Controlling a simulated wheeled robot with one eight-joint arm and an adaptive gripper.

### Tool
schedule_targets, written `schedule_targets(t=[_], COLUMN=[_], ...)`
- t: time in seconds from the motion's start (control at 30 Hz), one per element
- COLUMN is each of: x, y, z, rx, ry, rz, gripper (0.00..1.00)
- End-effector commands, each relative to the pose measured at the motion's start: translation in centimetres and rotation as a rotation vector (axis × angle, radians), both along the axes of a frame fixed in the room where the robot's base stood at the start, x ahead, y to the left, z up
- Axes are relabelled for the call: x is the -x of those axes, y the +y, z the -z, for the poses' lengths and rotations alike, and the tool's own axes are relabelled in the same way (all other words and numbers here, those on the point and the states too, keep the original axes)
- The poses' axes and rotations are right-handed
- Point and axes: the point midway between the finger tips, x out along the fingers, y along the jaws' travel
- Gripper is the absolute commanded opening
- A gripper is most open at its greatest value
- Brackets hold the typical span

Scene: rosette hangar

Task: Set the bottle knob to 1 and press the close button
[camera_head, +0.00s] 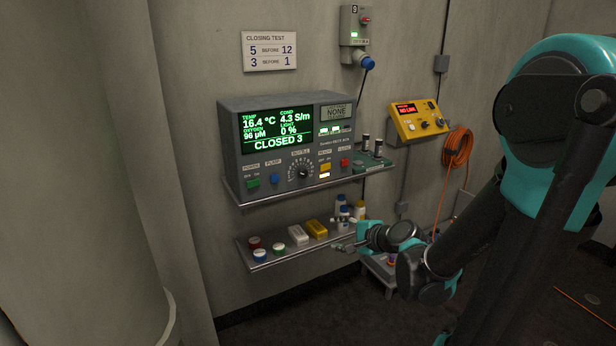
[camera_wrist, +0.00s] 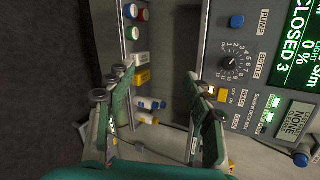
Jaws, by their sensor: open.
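The grey instrument box (camera_head: 290,140) stands on the upper wall shelf; its green screen reads CLOSED 3. The black bottle knob (camera_head: 304,172) is low on its front, within a numbered dial. The knob also shows in the wrist view (camera_wrist: 231,63); I cannot read its setting with certainty. A red button (camera_head: 344,162) under what looks like the CLOSE label is to the knob's right. In the wrist view that button is not visible, apparently behind a finger. My gripper (camera_head: 345,246) is open and empty, below the box near the lower shelf's right end, touching neither control.
The lower shelf (camera_head: 290,258) holds round-capped jars, white and yellow blocks and small bottles. A yellow box (camera_head: 420,120) reading NO LINK and an orange cable coil (camera_head: 457,148) are at right. A wall sign (camera_head: 269,51) reads "5 before 12, 3 before 1".

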Motion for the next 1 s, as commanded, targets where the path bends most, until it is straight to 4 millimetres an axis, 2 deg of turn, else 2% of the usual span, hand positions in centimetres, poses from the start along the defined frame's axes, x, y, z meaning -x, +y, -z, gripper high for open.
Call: schedule_targets(t=[0.03,0.1,0.2,0.3,0.4,0.5,0.67,1.0], x=[-1.6,-3.5,-5.7,-7.3,-8.3,-8.8,-9.8,-15.0], y=[1.1,2.0,2.5,2.4,2.3,2.1,2.7,6.3], z=[-1.3,-3.1,-5.0,-6.1,-6.6,-6.8,-6.9,-6.9], rx=[-0.165,-0.404,-0.714,-0.956,-1.112,-1.189,-1.207,-1.203], ry=[0.036,0.102,0.209,0.306,0.376,0.412,0.422,0.421], rz=[0.064,0.153,0.257,0.332,0.376,0.398,0.403,0.401], gripper=[0.53,0.53,0.53,0.53,0.53,0.53,0.53,0.53])
